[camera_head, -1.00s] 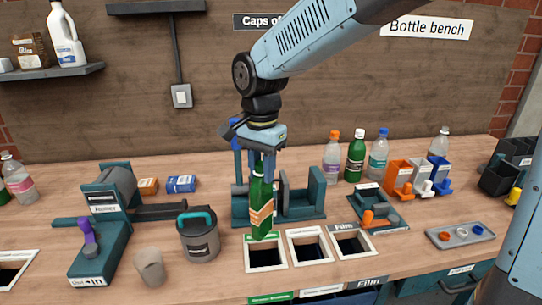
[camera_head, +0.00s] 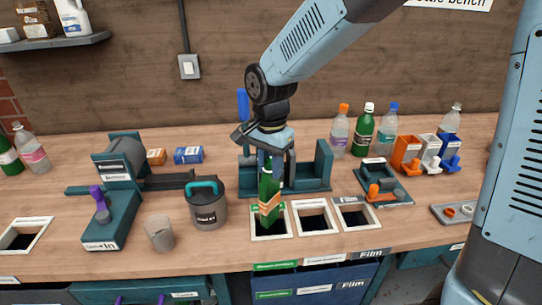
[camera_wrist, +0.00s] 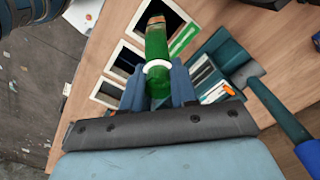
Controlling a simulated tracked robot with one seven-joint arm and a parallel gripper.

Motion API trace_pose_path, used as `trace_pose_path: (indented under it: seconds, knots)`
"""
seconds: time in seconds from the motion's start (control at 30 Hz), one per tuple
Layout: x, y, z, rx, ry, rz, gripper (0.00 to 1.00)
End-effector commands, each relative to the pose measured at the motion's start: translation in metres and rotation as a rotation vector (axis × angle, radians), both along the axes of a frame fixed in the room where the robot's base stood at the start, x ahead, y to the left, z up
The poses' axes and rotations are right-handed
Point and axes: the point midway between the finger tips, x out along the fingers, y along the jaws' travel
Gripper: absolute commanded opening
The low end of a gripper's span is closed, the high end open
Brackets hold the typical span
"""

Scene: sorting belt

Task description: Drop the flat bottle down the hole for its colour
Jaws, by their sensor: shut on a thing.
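My gripper (camera_head: 270,165) is shut on the flat green bottle (camera_head: 269,197), which has an orange and cream label. The bottle hangs nearly upright, slightly tilted, with its lower end over the leftmost of three square holes. That hole (camera_head: 286,223) has a white frame and a green label strip in front. The wrist view shows the bottle (camera_wrist: 157,50) between the fingers (camera_wrist: 158,88), its far end at the hole with the green strip (camera_wrist: 183,40). I cannot tell whether the bottle's end is inside the hole or just above it.
Two more framed holes, the middle one (camera_head: 315,231) and the right one (camera_head: 356,229), lie beside it. A grey pot (camera_head: 207,210) and a cup (camera_head: 159,235) stand left. A teal fixture (camera_head: 322,166) is close behind my gripper. Several bottles stand at the back right.

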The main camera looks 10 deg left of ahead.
Motion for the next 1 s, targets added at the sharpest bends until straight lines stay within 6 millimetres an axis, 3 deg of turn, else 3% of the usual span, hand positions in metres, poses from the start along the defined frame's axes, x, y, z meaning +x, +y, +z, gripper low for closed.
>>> trace_pose_path:
  seconds: [0.5,0.97,1.0]
  knots:
    - [0.000,-0.001,-0.045,-0.001,0.000,-0.001,0.00]
    - [0.000,0.000,-0.051,0.000,0.000,0.000,0.00]
    - [0.000,0.000,-0.051,0.000,0.000,0.000,0.29]
